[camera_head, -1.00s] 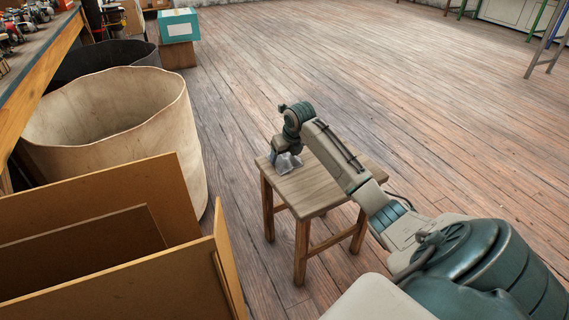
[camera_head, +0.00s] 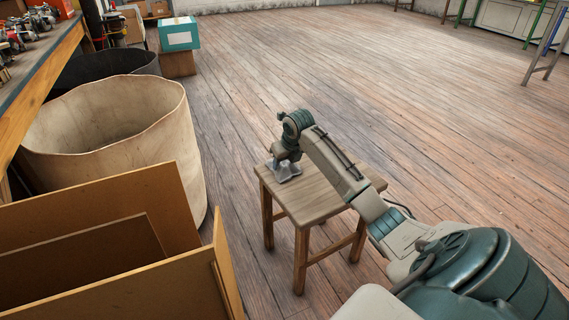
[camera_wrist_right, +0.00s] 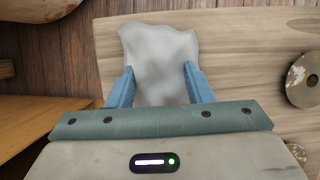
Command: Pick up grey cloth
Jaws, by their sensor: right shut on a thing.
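The grey cloth (camera_head: 286,171) lies crumpled at the far left corner of a small wooden stool (camera_head: 320,198). In the right wrist view the cloth (camera_wrist_right: 158,52) sits between the two blue fingers and spreads out past their tips. My right gripper (camera_wrist_right: 160,80) is shut on the cloth, low over the stool top. In the head view my right gripper (camera_head: 282,160) points down at the cloth, and its fingers are hard to make out. My left gripper is not in view.
A large canvas bin (camera_head: 110,125) and upright brown boards (camera_head: 110,240) stand left of the stool. A workbench (camera_head: 45,60) runs along the left edge. A teal box (camera_head: 179,34) stands behind. Worn round pieces (camera_wrist_right: 303,80) show at the right wrist view's right edge. Floor behind the stool is clear.

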